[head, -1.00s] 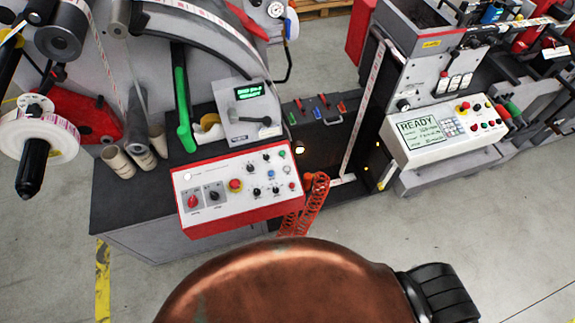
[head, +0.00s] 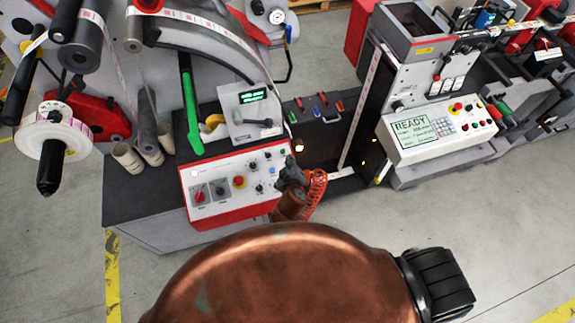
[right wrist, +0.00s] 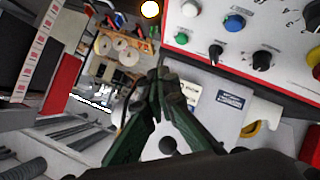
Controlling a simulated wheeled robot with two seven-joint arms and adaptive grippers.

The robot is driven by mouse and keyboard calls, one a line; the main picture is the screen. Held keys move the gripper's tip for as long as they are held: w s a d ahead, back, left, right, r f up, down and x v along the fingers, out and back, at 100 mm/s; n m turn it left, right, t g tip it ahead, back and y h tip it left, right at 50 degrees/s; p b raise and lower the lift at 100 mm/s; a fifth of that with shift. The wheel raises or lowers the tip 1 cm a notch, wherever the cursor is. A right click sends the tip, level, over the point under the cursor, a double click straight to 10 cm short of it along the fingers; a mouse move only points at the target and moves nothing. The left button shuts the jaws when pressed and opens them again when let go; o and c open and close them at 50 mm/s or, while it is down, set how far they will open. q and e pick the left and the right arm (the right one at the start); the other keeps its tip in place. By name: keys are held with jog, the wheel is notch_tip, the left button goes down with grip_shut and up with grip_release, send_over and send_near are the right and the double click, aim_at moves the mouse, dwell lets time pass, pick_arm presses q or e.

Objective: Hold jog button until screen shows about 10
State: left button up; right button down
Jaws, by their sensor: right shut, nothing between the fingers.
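The white control panel (head: 222,205) with a red edge carries buttons and knobs. In the right wrist view its corner shows a blue button (right wrist: 234,22), a white button (right wrist: 190,8), a green button (right wrist: 182,38) and black knobs; I cannot read which is the jog button. My right gripper (head: 289,172) is shut and empty, at the panel's right end, covering part of it. In the wrist view its fingertips (right wrist: 160,84) are apart from these buttons. A small display (head: 252,97) glows green, its text too small to read. My left gripper is out of view.
Another machine at the right has a screen (head: 424,128) reading READY. A green-handled bar (head: 190,105) and cardboard cores (head: 127,157) stand behind and left of the panel. The floor at the right is free.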

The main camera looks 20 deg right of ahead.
jog(key=shift+a+r, duration=0.1)
dwell(0.3)
jog(key=f+b, duration=0.2)
jog(key=w+f+b, duration=0.1)
jog(key=f+b, duration=0.1)
jog(key=w+f+b, duration=0.1)
jog(key=f+b, duration=0.2)
jog(key=shift+f, duration=0.1)
jog(key=shift+w+f+b, duration=0.2)
jog(key=shift+f+b, duration=0.35)
jog(key=shift+f, duration=0.1)
jog(key=shift+f, duration=0.1)
dwell(0.8)
jog(key=shift+w+f+b, duration=0.15)
jog(key=shift+f+b, duration=0.15)
